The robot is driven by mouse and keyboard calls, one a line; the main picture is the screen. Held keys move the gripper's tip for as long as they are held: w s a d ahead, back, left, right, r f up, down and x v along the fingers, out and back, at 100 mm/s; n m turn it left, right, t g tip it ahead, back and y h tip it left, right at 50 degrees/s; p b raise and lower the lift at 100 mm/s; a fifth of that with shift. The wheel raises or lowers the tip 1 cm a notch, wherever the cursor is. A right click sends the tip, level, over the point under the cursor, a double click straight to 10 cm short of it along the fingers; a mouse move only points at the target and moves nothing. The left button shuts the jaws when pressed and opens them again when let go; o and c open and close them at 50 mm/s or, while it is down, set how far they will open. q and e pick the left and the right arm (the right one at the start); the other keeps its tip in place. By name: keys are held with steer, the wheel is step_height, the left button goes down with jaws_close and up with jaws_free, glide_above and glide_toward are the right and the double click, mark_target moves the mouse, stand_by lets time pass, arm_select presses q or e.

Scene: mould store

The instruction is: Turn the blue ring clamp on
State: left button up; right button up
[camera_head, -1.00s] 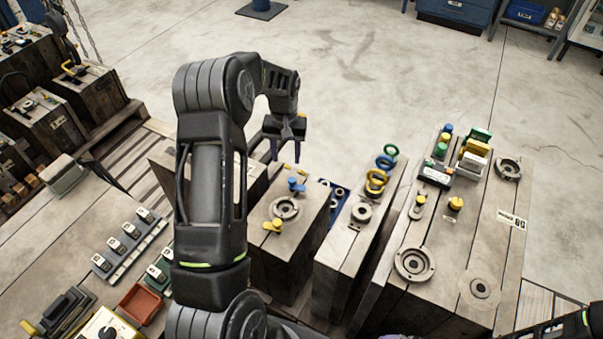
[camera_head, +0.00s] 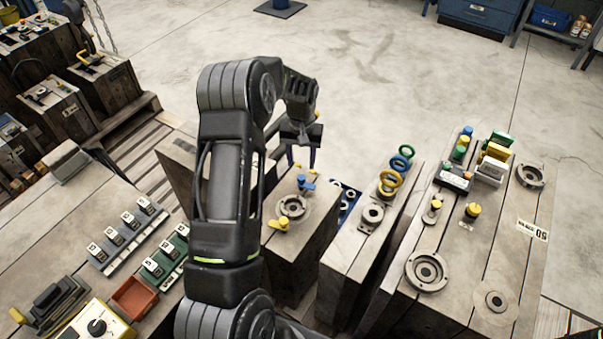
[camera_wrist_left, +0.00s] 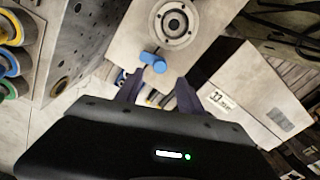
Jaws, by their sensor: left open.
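The blue clamp (camera_head: 306,183) is a small T-shaped knob beside the round metal ring fitting (camera_head: 293,206), on top of a wooden block. A yellow clamp (camera_head: 280,224) sits on the near side of the same ring. My left gripper (camera_head: 302,163) is open and empty, just beyond and above the blue clamp. In the left wrist view the blue clamp (camera_wrist_left: 152,62) shows just past my open left fingers (camera_wrist_left: 160,86), nearer the left one, with the ring (camera_wrist_left: 174,21) behind it. I cannot see contact. My right gripper is out of view.
The block to the right carries green, blue and yellow rings (camera_head: 391,180). A wider block bears knobs and a large flange (camera_head: 426,270). Left are switch rows (camera_head: 128,236) and an orange tray (camera_head: 133,297). Open floor (camera_head: 400,80) lies beyond.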

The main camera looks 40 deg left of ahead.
mark_target(301, 177)
arm_select(q)
step_height(301, 177, down, 6)
steer(key=shift+f, duration=0.25)
jaws_close()
stand_by(0.5)
